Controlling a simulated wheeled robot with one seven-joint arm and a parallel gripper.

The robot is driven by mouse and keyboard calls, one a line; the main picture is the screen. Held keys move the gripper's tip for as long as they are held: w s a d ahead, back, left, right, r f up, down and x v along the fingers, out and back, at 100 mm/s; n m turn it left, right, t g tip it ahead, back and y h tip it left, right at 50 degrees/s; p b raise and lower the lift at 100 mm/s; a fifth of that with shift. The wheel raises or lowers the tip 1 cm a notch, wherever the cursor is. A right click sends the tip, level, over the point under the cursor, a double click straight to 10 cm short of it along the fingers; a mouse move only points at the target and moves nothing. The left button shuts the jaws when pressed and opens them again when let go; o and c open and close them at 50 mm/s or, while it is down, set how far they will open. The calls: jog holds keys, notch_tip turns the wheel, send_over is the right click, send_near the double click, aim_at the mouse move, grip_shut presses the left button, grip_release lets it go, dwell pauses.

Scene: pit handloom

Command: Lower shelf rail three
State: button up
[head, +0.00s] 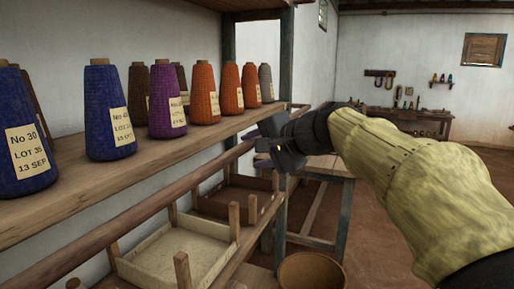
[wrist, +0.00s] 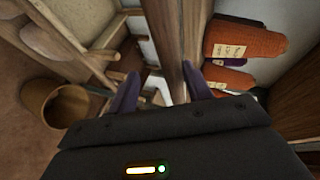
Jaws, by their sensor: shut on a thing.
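A long round wooden rail (head: 150,205) runs below the front of the cone shelf (head: 120,178), along its length. My gripper (head: 258,143) is at the far end of the rail, close to the blue-green shelf post, with its fingers mostly hidden in the head view. In the wrist view my gripper (wrist: 162,88) has its two purple-grey fingers on either side of a wooden bar (wrist: 163,35), which looks like the rail. My gripper is shut on it. The exact contact is hard to see.
Several yarn cones stand on the shelf, including a blue one (head: 108,110) and a purple one (head: 166,102). Shallow trays (head: 170,285) lie below the rail. A round basket (head: 312,272) stands on the floor beside the shelf. A workbench (head: 410,115) is at the far wall.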

jog(key=shift+f, duration=0.2)
jog(key=p+v, duration=0.1)
jog(key=v, duration=1.6)
jog(key=shift+s+r, duration=0.2)
jog(key=shift+s, duration=0.1)
jog(key=shift+d, duration=0.1)
